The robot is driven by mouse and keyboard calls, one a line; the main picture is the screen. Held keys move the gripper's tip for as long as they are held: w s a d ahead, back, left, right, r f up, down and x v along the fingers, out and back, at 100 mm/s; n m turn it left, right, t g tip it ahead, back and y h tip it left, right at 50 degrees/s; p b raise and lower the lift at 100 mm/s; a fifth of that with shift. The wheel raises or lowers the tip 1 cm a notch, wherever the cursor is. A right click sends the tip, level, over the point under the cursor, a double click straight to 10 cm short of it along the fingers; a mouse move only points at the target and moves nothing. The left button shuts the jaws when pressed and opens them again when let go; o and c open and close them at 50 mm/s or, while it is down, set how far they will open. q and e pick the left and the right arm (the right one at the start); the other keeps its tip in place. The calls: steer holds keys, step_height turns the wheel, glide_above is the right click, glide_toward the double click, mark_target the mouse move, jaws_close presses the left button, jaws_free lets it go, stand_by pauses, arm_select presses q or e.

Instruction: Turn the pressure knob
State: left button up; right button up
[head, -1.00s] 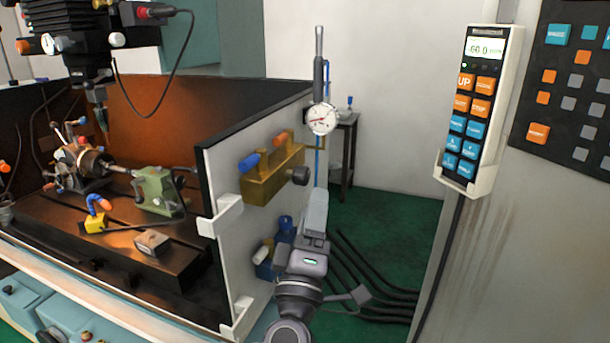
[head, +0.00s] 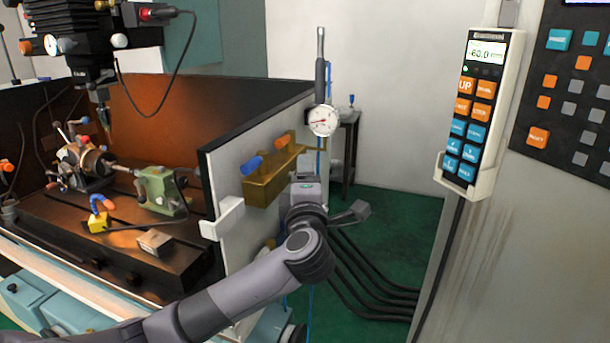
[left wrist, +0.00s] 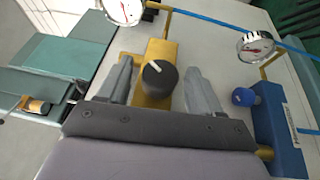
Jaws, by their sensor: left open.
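The pressure knob (left wrist: 159,80) is a black round knob with a white pointer line. It projects from a brass block (left wrist: 147,92), seen in the left wrist view between the fingers of my left gripper (left wrist: 159,66). The fingers are open on either side of the knob, with visible gaps. In the head view the brass block (head: 262,188) sits on the enclosure's side panel, with blue and orange parts on top. My left gripper (head: 305,184) is in front of it there and hides the knob and its own fingertips. My right gripper is not in view.
A white dial gauge (head: 323,120) stands above the brass block. A second gauge (left wrist: 257,46) and a blue unit (left wrist: 279,130) lie to the right in the wrist view. A button pendant (head: 477,110) hangs at right. Black hoses cross the green floor.

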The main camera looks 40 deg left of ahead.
arm_select(q)
steer(key=shift+w+a, duration=0.4)
steer(key=shift+w, duration=0.15)
steer(key=c, duration=1)
steer(key=shift+o, duration=0.2)
steer(key=shift+g, duration=0.3)
